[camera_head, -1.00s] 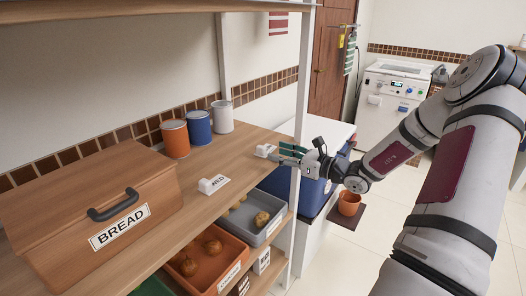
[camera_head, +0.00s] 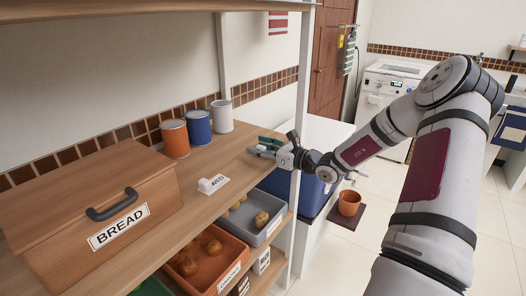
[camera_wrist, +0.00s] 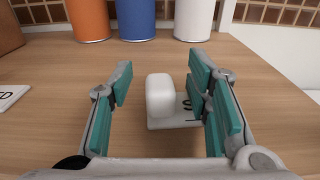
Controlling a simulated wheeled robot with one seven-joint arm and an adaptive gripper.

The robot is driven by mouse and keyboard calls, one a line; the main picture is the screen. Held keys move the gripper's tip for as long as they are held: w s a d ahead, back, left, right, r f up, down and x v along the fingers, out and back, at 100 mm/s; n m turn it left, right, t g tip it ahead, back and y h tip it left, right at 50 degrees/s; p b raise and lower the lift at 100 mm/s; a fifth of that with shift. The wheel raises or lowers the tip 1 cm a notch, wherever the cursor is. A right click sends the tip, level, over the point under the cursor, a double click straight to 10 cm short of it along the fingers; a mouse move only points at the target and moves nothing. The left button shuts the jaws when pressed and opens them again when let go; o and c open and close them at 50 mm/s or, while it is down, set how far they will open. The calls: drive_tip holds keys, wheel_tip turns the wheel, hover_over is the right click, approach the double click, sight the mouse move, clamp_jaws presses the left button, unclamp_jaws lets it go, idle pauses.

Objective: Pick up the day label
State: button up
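My gripper (camera_head: 264,147) is over the right end of the wooden shelf top. In the wrist view my gripper (camera_wrist: 161,80) is open, with its teal-padded fingers on either side of a white day label (camera_wrist: 160,96). This label has an upright rounded block on a flat base, and a dark letter like an S shows on the base. The right finger covers part of it. The block is apart from the left finger; I cannot tell whether the base touches the right one. A second day label, reading WED (camera_head: 213,184), lies further left on the shelf.
An orange can (camera_head: 174,138), a blue can (camera_head: 198,127) and a white can (camera_head: 222,116) stand along the wall behind. A wooden BREAD box (camera_head: 95,205) fills the left. A white shelf post (camera_head: 300,110) rises close by my gripper. Trays (camera_head: 228,262) sit below.

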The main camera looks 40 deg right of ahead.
clamp_jaws()
